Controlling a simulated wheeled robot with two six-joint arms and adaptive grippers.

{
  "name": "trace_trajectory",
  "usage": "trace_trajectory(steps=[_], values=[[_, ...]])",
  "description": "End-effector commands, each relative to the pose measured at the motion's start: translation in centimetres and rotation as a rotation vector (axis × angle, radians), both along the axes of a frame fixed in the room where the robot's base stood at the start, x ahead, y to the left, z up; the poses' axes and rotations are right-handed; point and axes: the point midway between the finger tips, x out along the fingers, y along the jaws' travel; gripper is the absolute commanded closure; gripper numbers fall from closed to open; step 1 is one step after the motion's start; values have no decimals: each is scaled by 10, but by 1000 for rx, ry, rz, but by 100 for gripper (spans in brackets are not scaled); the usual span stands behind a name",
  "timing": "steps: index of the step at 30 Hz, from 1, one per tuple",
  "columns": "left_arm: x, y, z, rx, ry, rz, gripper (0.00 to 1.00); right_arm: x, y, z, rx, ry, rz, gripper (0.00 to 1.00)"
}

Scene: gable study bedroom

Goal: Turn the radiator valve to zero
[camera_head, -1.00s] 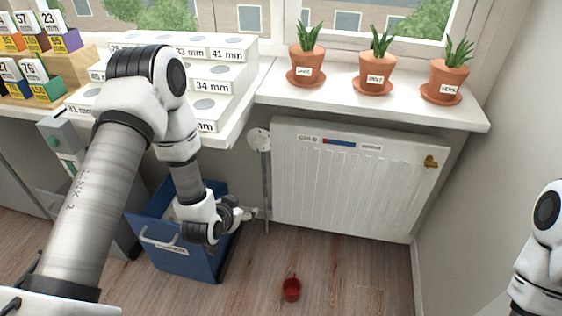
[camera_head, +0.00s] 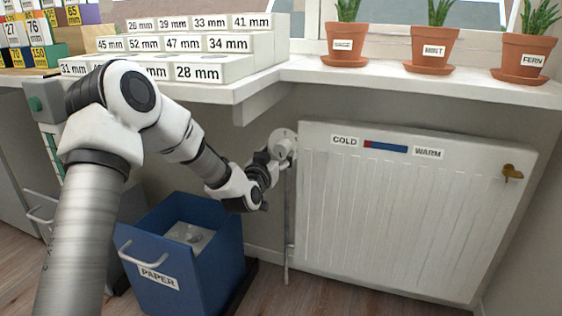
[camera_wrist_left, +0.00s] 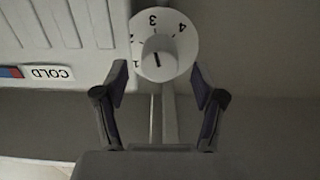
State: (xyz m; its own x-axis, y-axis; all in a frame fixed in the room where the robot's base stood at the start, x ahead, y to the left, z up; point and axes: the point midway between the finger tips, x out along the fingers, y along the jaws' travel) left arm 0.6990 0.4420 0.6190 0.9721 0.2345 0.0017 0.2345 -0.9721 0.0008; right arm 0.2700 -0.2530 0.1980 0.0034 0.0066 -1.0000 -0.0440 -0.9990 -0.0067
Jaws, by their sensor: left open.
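The radiator valve (camera_head: 284,143) is a round white dial with a knob, at the upper left corner of the white radiator (camera_head: 400,215). In the left wrist view the dial (camera_wrist_left: 178,38) shows upside down with the numbers 1 to 4 around its rim. A short dark mark is on the lower face of its knob (camera_wrist_left: 160,54); which number it lines up with I cannot tell. My left gripper (camera_head: 268,163) is open in front of the valve. In the wrist view its fingers (camera_wrist_left: 160,84) are spread below the knob, with nothing between them. My right gripper is out of view.
A blue paper bin (camera_head: 170,250) stands below my left arm. The windowsill (camera_head: 400,84) with several potted plants juts out above the radiator. A white stepped block (camera_head: 250,45) with size labels stands up left.

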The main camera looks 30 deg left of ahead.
Motion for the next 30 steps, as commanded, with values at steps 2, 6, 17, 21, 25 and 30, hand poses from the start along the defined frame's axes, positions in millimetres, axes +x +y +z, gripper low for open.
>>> trace_trajectory(steps=[2, 6, 17, 21, 25, 30], values=[[14, 3, -4, 4, -1, 0, 31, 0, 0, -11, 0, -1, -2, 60], [28, 6, -2, 2, 0, -1, 31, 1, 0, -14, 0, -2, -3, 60], [30, 7, -1, 1, 2, -1, 73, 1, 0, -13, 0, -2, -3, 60], [30, 6, -1, 1, 1, -1, 90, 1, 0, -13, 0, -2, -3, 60], [30, 6, -1, 0, 1, -1, 90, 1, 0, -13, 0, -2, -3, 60], [29, 6, -1, -1, 1, -1, 90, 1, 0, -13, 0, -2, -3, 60]])
